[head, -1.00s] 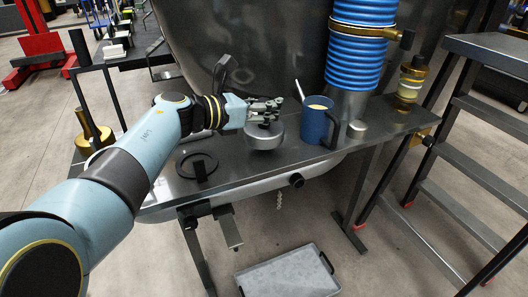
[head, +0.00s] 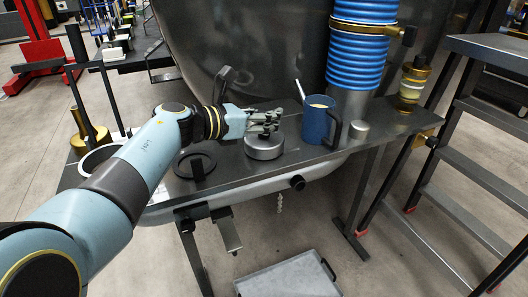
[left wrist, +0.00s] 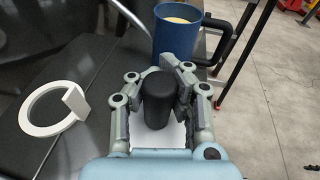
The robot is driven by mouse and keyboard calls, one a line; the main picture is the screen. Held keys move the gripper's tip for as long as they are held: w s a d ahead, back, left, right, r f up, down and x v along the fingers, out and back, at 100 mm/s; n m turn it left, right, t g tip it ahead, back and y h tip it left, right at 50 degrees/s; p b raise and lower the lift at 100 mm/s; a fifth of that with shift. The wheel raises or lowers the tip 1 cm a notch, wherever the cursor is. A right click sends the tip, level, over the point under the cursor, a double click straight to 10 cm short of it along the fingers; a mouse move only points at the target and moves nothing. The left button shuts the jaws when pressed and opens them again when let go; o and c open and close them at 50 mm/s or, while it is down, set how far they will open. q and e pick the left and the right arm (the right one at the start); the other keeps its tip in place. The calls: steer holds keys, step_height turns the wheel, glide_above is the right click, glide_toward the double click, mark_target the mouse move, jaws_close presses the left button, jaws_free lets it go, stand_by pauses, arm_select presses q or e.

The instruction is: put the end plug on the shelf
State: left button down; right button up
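The end plug appears to be the round metal disc (head: 264,149) at the middle of the dark steel shelf (head: 228,172). My left gripper (head: 265,122) is above it. In the left wrist view my left gripper (left wrist: 160,90) has its fingers on both sides of a black upright knob (left wrist: 158,100), closed on it. A pale surface, probably the plug's top, shows below the knob. I cannot tell whether the disc's underside touches the shelf. My right gripper is out of view.
A blue mug (head: 318,121) with a light stick stands right of the disc, beside a small metal cylinder (head: 358,130). A blue ribbed hose (head: 357,52) rises behind. A white ring (left wrist: 48,112) shows in the left wrist view.

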arm_select(q)
steer(key=shift+f, duration=0.15)
stand_by(0.6)
steer(key=c, duration=0.9)
jaws_free()
steer(key=shift+f, duration=0.1)
steer(key=v, duration=1.2)
